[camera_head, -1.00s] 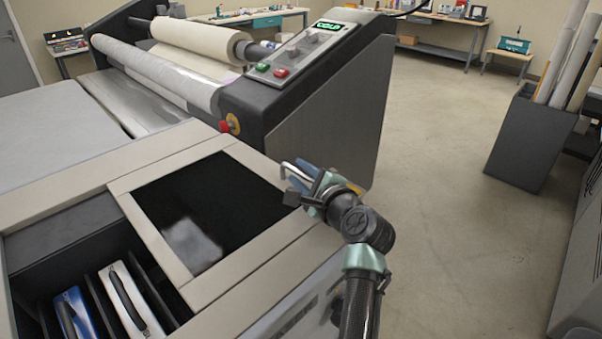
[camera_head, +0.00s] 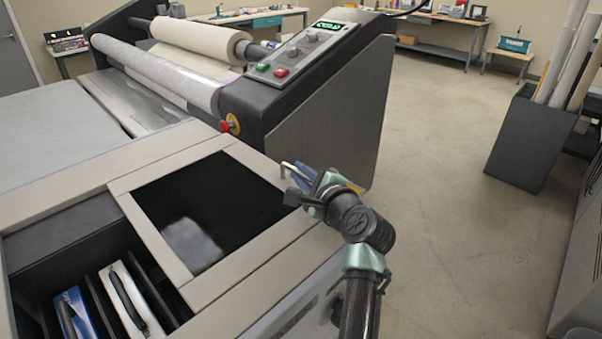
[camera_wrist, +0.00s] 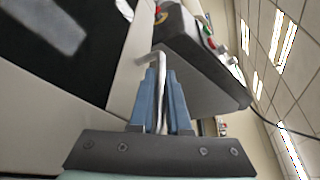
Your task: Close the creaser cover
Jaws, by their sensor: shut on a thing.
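My gripper (camera_head: 305,174) is at the right edge of the beige cabinet top, beside the dark square. In the wrist view my gripper (camera_wrist: 157,88) has its blue fingers shut on a thin, bent silver handle (camera_wrist: 163,122). The handle's bent end (camera_head: 288,165) sticks out past the fingers in the head view. The dark square area (camera_head: 205,205) is set in a beige frame (camera_head: 150,236) and has a pale patch like a reflection. I cannot tell which part is the creaser cover, or how the handle joins it.
An open bay at the lower left holds a white handled case (camera_head: 126,299) and a blue one (camera_head: 75,315) between dark dividers. The laminator (camera_head: 325,110) with its rolls stands behind. Floor is clear to the right, up to a dark bin (camera_head: 530,140) of tubes.

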